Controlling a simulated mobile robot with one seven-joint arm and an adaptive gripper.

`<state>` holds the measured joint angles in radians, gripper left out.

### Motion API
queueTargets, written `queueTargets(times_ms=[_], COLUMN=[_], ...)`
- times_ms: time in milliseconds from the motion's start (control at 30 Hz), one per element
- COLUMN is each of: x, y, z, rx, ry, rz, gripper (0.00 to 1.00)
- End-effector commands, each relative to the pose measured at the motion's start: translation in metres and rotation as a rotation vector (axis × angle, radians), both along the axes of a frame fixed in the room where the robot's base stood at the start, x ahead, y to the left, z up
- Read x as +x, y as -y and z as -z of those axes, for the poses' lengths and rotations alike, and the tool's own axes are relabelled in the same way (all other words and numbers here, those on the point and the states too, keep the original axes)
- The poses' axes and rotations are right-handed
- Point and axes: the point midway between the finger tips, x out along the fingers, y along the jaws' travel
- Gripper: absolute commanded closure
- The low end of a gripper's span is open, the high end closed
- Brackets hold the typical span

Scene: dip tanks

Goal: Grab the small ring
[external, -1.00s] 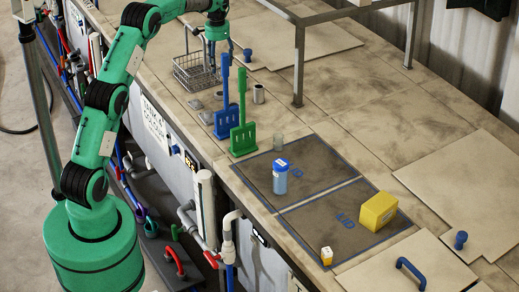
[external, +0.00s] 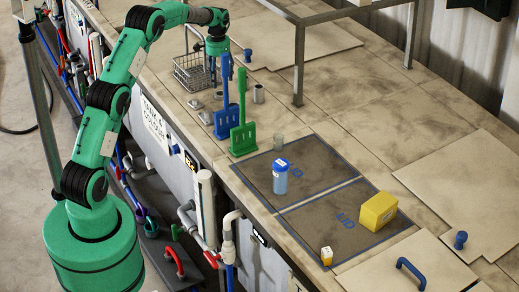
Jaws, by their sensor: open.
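I cannot pick out the small ring for certain. Several small grey metal pieces lie on the bench below my gripper: one piece (external: 195,103) at the left, another (external: 205,117) nearer the front, and one (external: 218,95) beside the blue paddle. A short grey hollow cylinder (external: 258,95) stands to their right. My gripper (external: 212,82) points down just right of the wire basket, above the metal pieces and behind the blue paddle. It is open; its fingers are small and partly hidden here, and I see nothing held.
The wire basket (external: 187,77) stands close at left. A blue paddle (external: 222,122) and a green paddle (external: 243,138) stand upright in front. A metal frame leg (external: 299,70) rises at right.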

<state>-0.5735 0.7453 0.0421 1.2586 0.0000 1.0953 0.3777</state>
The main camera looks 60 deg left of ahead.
Motion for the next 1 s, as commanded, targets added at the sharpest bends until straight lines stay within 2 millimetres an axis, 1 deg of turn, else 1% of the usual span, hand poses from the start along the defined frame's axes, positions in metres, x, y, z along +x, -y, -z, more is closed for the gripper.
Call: queueTargets(times_ms=[33,100,200,667,767,1000], x=[0.000,0.000,0.000,0.000,0.000,0.001], y=[0.000,0.000,0.000,0.001,0.001,0.003], z=[0.007,0.013,0.018,0.023,0.030,0.058], rx=[-0.001,-0.001,0.000,0.000,-0.001,-0.002], ry=[-0.001,-0.002,-0.001,-0.001,-0.002,-0.003], rz=[0.000,0.000,0.000,0.000,0.000,0.000], gripper=[0.35,0.35,0.35,0.35,0.35,0.35])
